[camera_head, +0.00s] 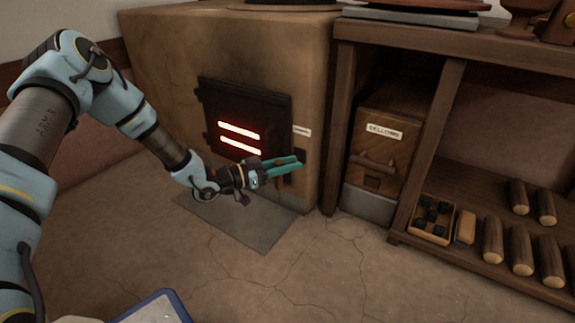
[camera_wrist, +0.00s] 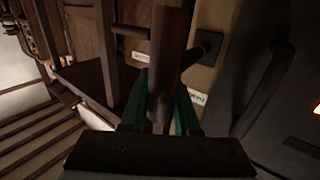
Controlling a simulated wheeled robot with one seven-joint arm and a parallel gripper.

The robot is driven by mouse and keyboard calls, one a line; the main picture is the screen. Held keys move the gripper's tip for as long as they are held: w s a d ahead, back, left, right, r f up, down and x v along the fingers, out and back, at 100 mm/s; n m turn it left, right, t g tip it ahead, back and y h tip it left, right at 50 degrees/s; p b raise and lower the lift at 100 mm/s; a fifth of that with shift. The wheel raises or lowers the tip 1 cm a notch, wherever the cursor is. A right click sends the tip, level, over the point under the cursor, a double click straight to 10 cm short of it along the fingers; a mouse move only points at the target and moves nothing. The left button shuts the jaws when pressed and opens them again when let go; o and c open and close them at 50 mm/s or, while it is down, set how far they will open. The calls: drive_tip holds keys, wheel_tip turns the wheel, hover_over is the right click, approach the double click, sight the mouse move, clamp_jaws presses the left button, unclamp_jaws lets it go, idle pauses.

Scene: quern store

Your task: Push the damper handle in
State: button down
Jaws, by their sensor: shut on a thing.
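The damper handle is a brown wooden bar (camera_wrist: 171,50) standing between my green fingers in the wrist view. A short rod runs from it to a dark fitting (camera_wrist: 210,42) on the stove's pale front. My gripper (camera_head: 284,168) is at the right edge of the stove front in the head view, shut on the handle. There the fingers hide most of the handle. My gripper also shows in the wrist view (camera_wrist: 160,112), with a finger on each side of the bar. How far the rod stands out cannot be told exactly.
The stove (camera_head: 165,70) has a black door (camera_head: 270,110) with red glowing slots, left of my gripper. A metal plate (camera_head: 240,222) lies on the floor below. To the right, a wooden shelf unit (camera_head: 440,120) holds a labelled box (camera_head: 385,145), a tray (camera_head: 448,232) and several wooden cylinders.

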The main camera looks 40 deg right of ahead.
drive_tip(key=d, duration=0.1)
drive_tip(key=w+d, duration=0.1)
drive_tip(key=d, duration=0.1)
drive_tip(key=shift+d, duration=0.1)
drive_tip(key=c, duration=0.7)
unclamp_jaws()
drive_tip(key=shift+o, duration=0.2)
drive_tip(key=p+v, duration=0.4)
drive_tip(key=v, duration=0.6)
drive_tip(key=shift+a, duration=0.35)
drive_tip(key=shift+w, duration=0.1)
